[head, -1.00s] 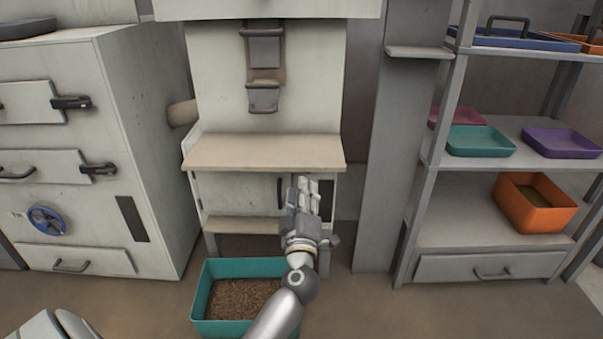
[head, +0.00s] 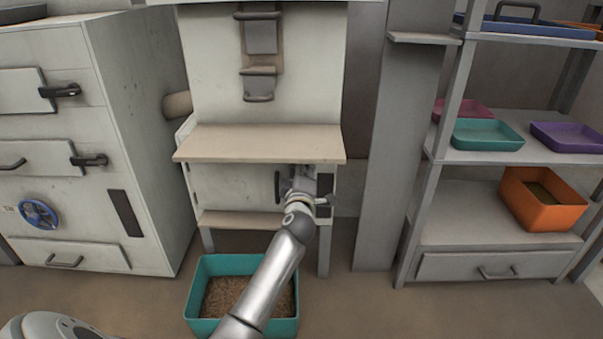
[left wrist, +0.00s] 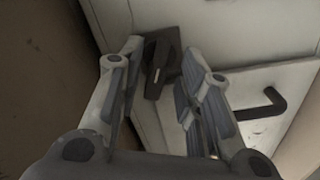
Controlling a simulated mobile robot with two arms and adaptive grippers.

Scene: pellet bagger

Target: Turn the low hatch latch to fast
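The low hatch (head: 235,187) is the pale door under the bagger's ledge, with a dark upright handle (head: 278,187). The latch is a dark plate (head: 325,184) at the hatch's right edge, partly covered by my left gripper (head: 305,178) in the head view. In the left wrist view the dark latch (left wrist: 162,62) lies just ahead, between the fingertips of my open left gripper (left wrist: 164,52). A gap shows between the fingers; I cannot tell whether either touches the latch. The hatch handle (left wrist: 262,105) is to the right there. My right gripper is out of view.
A wooden-topped ledge (head: 255,145) juts out above the hatch. A teal bin (head: 195,305) of pellets stands on the floor below my left arm. A cabinet (head: 150,150) stands at left, a shelf rack (head: 440,200) at right.

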